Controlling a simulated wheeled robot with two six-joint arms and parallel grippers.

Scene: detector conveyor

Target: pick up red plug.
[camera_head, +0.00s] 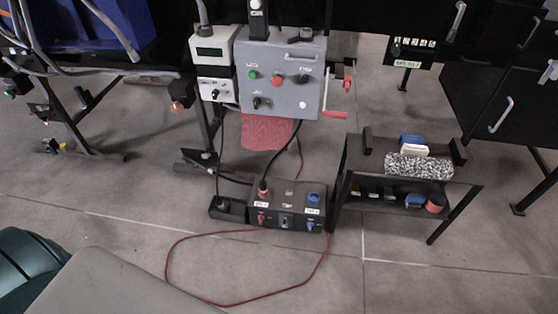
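A small red plug (263,190) stands upright at the top left of a black power box (287,213) on the floor, with a dark cable rising from it. Whether it is fully seated is too small to tell. The box also has a blue piece (313,198) at its top right, and small red and blue parts on its labelled front. Neither of my grippers shows in the head view.
A grey control panel (281,75) with buttons stands behind the box. A black shelf (349,180) with several items is at its right. A thin red cable (236,304) loops across the floor in front. Dark cabinets (520,105) stand at the right.

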